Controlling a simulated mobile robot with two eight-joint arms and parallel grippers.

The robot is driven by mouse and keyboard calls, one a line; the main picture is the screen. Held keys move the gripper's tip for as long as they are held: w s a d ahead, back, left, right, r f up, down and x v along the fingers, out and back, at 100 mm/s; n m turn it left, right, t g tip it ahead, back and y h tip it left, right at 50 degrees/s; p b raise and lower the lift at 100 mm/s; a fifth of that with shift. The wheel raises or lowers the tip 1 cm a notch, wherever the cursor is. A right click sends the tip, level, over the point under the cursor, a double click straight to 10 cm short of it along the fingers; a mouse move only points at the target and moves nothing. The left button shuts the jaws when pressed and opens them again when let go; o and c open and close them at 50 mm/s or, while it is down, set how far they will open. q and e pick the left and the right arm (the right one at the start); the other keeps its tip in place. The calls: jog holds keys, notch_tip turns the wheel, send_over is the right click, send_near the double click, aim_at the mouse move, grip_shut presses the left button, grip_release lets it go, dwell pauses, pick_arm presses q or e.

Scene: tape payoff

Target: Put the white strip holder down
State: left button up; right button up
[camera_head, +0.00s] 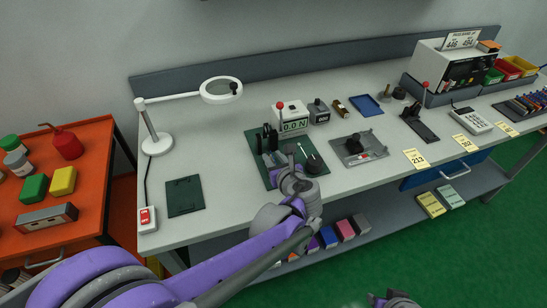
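My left gripper (293,164) is over the front edge of the dark green mat (256,146) on the bench, its arm coming up from the lower left. Its fingers are small and blend with the dark parts behind them, so I cannot tell whether they are open or shut. I cannot make out a white strip holder for certain; if it is at the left gripper, it is too small or hidden. On the mat stand a dark upright fixture (269,138) and a round black part (314,164). My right gripper (390,299) shows only partly at the bottom edge, away from the bench.
A white force display (292,116) stands behind the mat. A grey plate (342,148) with a black part lies to its right. A dark green pad (185,195) and magnifier lamp (157,143) are at left. The bench between pad and mat is clear.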

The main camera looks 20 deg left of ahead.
pick_arm(q)
jog(key=shift+s+d+r, duration=0.1)
jog(key=shift+d+r, duration=0.05)
jog(key=shift+r, duration=0.1)
jog(key=v, duration=1.1)
jog(key=shift+s+d+p, duration=0.15)
jog(key=shift+s+p, duration=0.1)
jog(key=shift+p, duration=0.1)
